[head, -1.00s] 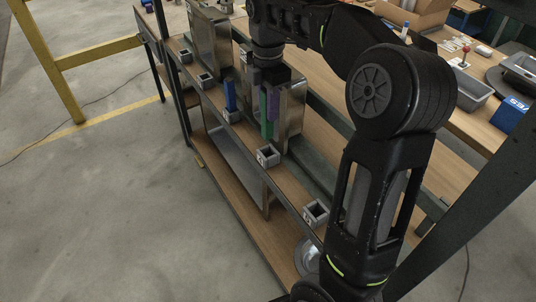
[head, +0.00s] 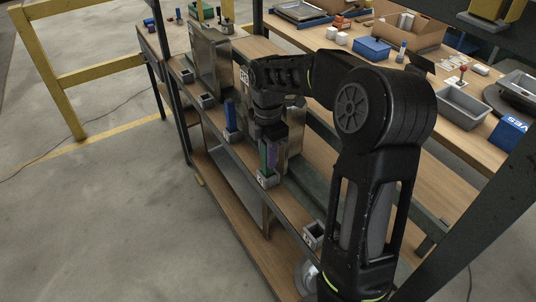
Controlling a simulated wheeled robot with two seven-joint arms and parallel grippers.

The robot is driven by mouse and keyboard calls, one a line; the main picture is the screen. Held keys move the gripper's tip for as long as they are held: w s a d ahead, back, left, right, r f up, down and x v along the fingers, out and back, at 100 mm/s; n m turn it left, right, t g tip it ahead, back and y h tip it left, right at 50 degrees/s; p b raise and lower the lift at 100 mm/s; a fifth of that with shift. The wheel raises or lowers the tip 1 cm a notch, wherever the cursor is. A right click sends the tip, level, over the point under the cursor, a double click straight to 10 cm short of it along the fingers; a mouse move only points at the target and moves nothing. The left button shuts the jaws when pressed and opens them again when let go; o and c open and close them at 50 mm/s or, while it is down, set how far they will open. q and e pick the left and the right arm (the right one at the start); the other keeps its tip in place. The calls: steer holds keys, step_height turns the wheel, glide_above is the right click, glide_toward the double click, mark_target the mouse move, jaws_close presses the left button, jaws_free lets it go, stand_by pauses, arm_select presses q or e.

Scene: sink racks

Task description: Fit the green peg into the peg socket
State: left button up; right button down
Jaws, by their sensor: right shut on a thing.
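The green peg (head: 264,157) is upright at the front edge of the rack shelf. A purple strip (head: 273,156) runs along its right side; I cannot tell whether it is part of the peg. My right gripper (head: 268,138) points down and is shut on the peg's upper end. The peg's lower end meets a grey square socket (head: 268,181) on the shelf edge. I cannot tell how far it is inside the opening. My left gripper is not in view.
A blue peg (head: 230,115) stands in another socket to the left. Empty-looking sockets sit farther left (head: 207,101) and nearer right (head: 314,233). Metal boxes (head: 211,63) stand on the shelf. A rack post (head: 176,112) rises at left. Open floor lies left.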

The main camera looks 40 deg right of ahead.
steer(key=shift+f, duration=0.15)
steer(key=shift+f, duration=0.2)
steer(key=c, duration=1.2)
jaws_free()
step_height(320, 180, up, 12)
steer(key=shift+r+p, duration=0.25)
steer(key=shift+p, duration=0.2)
